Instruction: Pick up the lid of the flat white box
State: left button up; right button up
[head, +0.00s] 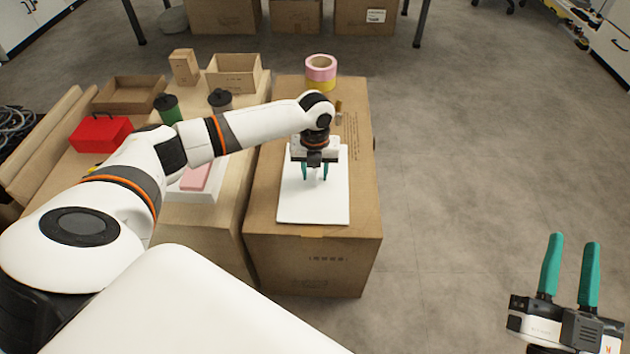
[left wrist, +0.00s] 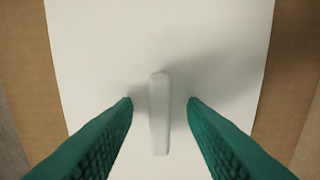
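The flat white lid (head: 314,207) lies on top of a large closed carton (head: 270,160). In the left wrist view the lid (left wrist: 225,50) fills most of the picture, with a raised white bar handle (left wrist: 159,112) on it. My left gripper (head: 314,178) points down over the lid, open. In the left wrist view its green fingers (left wrist: 160,103) stand on either side of the handle, apart from it. An open white box (head: 208,190) with a pink thing (head: 197,177) in it sits left of the carton, partly hidden by my arm. My right gripper (head: 568,272) is open and empty over the floor.
Pink and yellow tape rolls (head: 321,72) sit at the carton's back. To the left are a red box (head: 101,134), a green cup (head: 168,108), a dark-lidded grey cup (head: 221,99) and an open carton (head: 235,74). The floor (head: 460,150) at right is clear.

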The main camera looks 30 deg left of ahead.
aim_at(315, 172)
pick_arm(q)
grip_shut()
jog(key=shift+r, duration=0.1)
dwell(0.3)
